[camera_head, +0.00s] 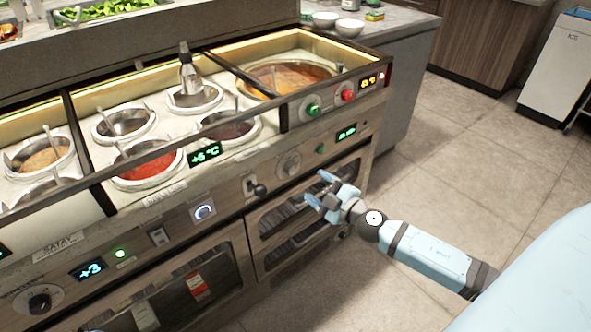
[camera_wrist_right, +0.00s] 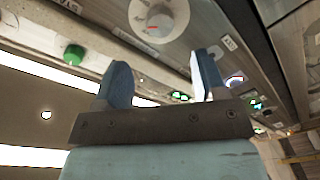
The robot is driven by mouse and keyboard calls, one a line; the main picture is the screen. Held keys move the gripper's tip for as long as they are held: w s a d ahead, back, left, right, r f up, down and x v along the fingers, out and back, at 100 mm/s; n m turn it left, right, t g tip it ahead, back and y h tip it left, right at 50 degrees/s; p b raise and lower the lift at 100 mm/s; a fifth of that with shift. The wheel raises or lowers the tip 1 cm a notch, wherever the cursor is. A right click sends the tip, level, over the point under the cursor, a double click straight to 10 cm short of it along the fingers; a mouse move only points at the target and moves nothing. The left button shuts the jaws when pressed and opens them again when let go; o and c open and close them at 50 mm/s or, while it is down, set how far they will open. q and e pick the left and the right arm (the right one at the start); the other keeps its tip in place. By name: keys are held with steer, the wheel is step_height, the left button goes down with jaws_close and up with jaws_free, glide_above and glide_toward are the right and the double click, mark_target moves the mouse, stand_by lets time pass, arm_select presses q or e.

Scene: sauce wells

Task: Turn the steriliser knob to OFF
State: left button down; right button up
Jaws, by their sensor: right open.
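A round grey knob (camera_head: 289,164) sits on the front panel of the counter, right of a black lever. Its label is too small to read, so I cannot tell if it is the steriliser knob. In the right wrist view a large pale knob (camera_wrist_right: 158,18) with a red mark shows at the top, beyond the fingers. My right gripper (camera_head: 319,188) is open and empty, in front of the panel, a little right of and below the grey knob and apart from it. In the wrist view its two blue fingers (camera_wrist_right: 162,80) stand apart.
The panel also carries a black lever (camera_head: 257,188), a blue-lit dial (camera_head: 203,211), a black knob (camera_head: 40,302), a green button (camera_head: 313,110) and a red button (camera_head: 347,95). Sauce wells fill the top. Oven doors with handles lie below. The tiled floor (camera_head: 480,150) at right is clear.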

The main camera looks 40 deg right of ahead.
mark_target(294, 170)
steer(key=w, duration=0.2)
steer(key=w+a, duration=0.1)
steer(key=w, duration=0.4)
steer(key=shift+w+a+p, duration=0.15)
steer(key=shift+w+p, duration=0.2)
steer(key=shift+p, duration=0.05)
arm_select(q)
steer(key=shift+w+a+f+g+y, duration=0.1)
steer(key=shift+a+f+g+y, duration=0.1)
steer(key=shift+f, duration=0.35)
steer(key=shift+a+f+g+y, duration=0.1)
steer(key=shift+f+g+y, duration=0.1)
steer(key=shift+f, duration=0.35)
arm_select(e)
steer(key=shift+w, duration=0.35)
steer(key=c, duration=0.9)
arm_select(q)
steer(key=shift+r, duration=0.2)
